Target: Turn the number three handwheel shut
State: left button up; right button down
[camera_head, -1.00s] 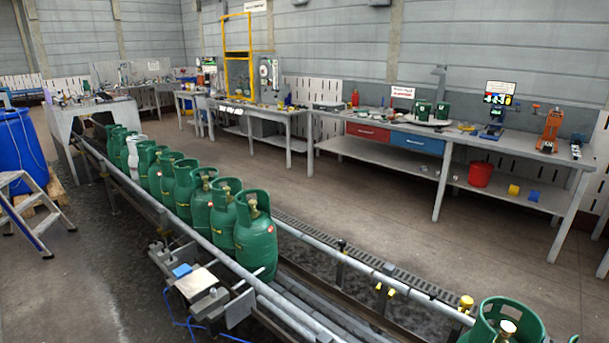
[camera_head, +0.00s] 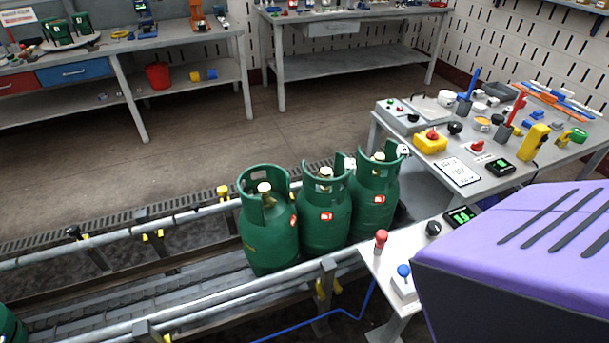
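Three green gas cylinders stand upright in a row at the right end of the conveyor: a left one (camera_head: 268,228), a middle one (camera_head: 325,222) and a right one (camera_head: 374,205). Each has an open collar with a pale, brass-coloured valve top inside: left valve (camera_head: 264,188), middle valve (camera_head: 325,173), right valve (camera_head: 379,156). I see no number on any handwheel, so I cannot tell which is number three. Neither of my grippers is in view.
The conveyor rail (camera_head: 110,242) runs in front of a clear floor strip. A small stand with a red knob (camera_head: 381,238) and blue button (camera_head: 403,271) is beside the cylinders. A cluttered grey table (camera_head: 448,150) stands right. The lower right corner is blocked from view.

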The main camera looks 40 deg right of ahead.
aim_at(264, 188)
jog(key=i+j+z, duration=0.1)
jog(key=z, duration=0.35)
jog(key=i+j+z, duration=0.1)
jog(key=j+z, duration=0.2)
jog(key=z, duration=0.15)
jog(key=j+z, duration=0.2)
jog(key=z, duration=0.3)
